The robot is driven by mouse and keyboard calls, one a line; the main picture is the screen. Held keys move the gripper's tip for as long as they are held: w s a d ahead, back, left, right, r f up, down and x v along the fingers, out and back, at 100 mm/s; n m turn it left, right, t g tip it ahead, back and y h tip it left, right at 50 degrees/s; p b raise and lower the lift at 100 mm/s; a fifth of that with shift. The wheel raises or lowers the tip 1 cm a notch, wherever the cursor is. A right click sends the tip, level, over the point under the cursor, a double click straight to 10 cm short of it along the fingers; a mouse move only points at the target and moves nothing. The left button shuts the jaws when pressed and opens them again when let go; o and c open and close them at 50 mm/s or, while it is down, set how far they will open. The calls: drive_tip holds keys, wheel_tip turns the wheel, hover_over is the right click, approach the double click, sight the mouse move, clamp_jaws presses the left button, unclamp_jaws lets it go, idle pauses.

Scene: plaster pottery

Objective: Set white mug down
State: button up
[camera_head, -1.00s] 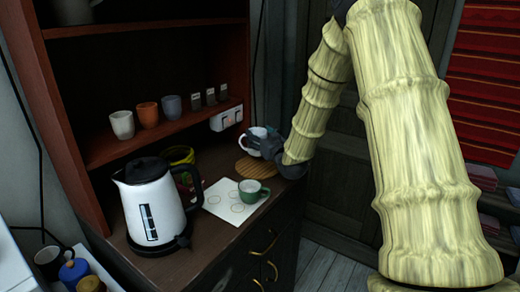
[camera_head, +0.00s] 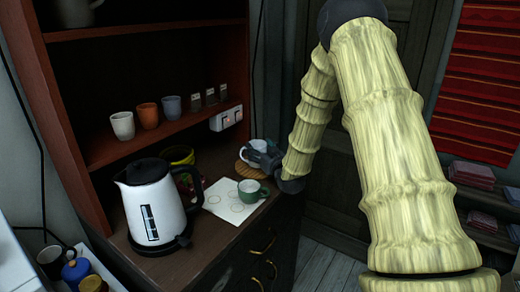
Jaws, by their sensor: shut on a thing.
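The white mug (camera_head: 258,145) is at the far right end of the dark wooden counter. It is partly hidden by my gripper (camera_head: 262,155), which is shut on it from the right. The mug is over or on a round wooden board (camera_head: 243,164); I cannot tell whether it touches the board. A green mug (camera_head: 250,192) stands nearer, at the right edge of a white sheet with ring marks (camera_head: 222,203).
A white and black kettle (camera_head: 153,205) stands on the counter at left, with a yellow pot (camera_head: 181,156) behind it. White, orange and blue cups (camera_head: 123,125) (camera_head: 148,115) (camera_head: 172,106) and small jars (camera_head: 210,96) line the shelf above.

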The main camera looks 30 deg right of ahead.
drive_tip(key=shift+f, duration=0.15)
drive_tip(key=o, duration=1.3)
drive_tip(key=s+b, duration=0.1)
drive_tip(key=s, duration=0.3)
drive_tip(key=s+a+b, duration=0.1)
drive_tip(key=s, duration=0.3)
drive_tip(key=s+b, duration=0.1)
drive_tip(key=s, duration=0.3)
drive_tip(key=shift+a+b, duration=0.3)
drive_tip(key=shift+b, duration=0.05)
